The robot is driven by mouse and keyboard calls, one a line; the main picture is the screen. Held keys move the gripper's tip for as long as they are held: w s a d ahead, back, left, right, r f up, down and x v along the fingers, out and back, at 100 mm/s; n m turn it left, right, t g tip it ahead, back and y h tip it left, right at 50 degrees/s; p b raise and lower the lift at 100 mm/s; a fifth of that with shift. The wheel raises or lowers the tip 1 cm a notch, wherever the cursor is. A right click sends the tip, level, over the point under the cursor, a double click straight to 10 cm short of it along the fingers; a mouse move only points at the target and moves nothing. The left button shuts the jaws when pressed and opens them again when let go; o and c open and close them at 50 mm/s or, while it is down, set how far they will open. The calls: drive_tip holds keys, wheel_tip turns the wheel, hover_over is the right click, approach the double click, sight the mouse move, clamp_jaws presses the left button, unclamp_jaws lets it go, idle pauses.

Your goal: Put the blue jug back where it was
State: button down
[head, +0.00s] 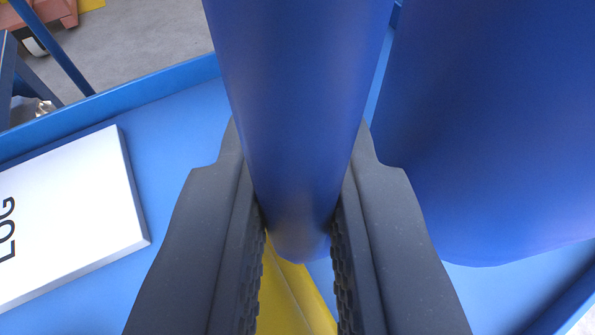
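The blue jug fills the upper middle and right of the head view. Its wide body (490,130) is on the right and is cut off by the frame. A narrower blue upright part, which looks like its handle (300,90), stands between the fingers of my gripper (297,150). Both dark fingers press against the sides of this part. The jug's top is out of view. I cannot tell whether its base touches the blue surface (185,130) below.
A white board marked "LOG" (75,215) lies on the blue surface at left. A raised blue rim (150,97) runs along the far edge. Something yellow (290,300) shows below, between the fingers. Grey floor and a wheeled orange-red thing (45,15) are beyond, at upper left.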

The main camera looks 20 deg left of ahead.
drive_tip(key=shift+f, duration=0.3)
drive_tip(key=c, duration=1.4)
unclamp_jaws()
drive_tip(key=shift+c, duration=0.2)
